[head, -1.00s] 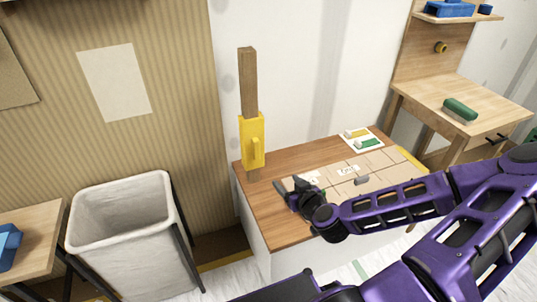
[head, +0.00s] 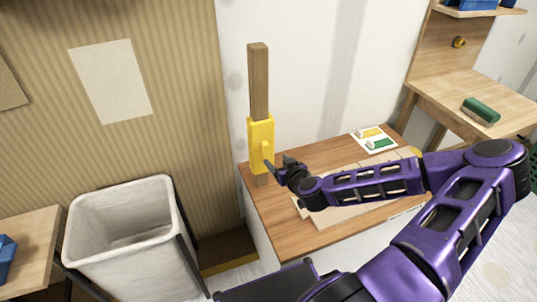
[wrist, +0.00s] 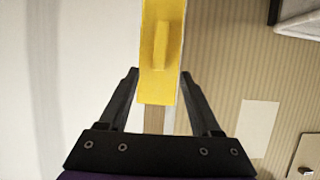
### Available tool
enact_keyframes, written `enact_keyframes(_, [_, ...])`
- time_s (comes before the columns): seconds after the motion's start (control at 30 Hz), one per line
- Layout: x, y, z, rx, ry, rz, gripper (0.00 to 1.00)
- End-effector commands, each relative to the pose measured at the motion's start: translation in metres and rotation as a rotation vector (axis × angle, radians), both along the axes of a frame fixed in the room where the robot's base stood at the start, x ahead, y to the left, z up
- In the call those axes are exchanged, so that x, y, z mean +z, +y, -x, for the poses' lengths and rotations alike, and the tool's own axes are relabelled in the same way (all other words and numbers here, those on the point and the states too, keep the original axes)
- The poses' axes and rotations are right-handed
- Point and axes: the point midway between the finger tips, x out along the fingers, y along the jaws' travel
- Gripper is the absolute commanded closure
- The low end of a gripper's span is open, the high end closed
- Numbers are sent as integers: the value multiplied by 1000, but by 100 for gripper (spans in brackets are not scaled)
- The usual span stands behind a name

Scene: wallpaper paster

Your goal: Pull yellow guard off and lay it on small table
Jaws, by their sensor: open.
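The yellow guard (head: 260,142) sits around the lower part of an upright brown wooden post (head: 258,80) by the white wall. It has a raised yellow handle on its face. My gripper (head: 276,164) is open and empty, close to the lower right of the guard in the head view. In the wrist view the guard (wrist: 160,85) hangs between and beyond the fingertips of my gripper (wrist: 158,75), its handle facing me. I cannot tell whether a finger touches it. Two small tables show, one at left (head: 28,238) and one at right (head: 470,92); I cannot tell which the task means.
A wood-topped counter (head: 275,208) lies under my arm, with a card and flat panels on it. A white bin (head: 118,215) stands left of the counter. The right table bears a green block (head: 481,110); the left one bears a blue object (head: 6,255).

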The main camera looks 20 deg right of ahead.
Motion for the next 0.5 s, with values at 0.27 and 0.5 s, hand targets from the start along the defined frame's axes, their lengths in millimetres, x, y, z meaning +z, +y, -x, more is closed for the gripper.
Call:
enact_keyframes(0.27, [-23, 0, -52, -2, 0, -4, 35])
enact_keyframes(0.5, [-34, 0, -81, -1, 1, -3, 35])
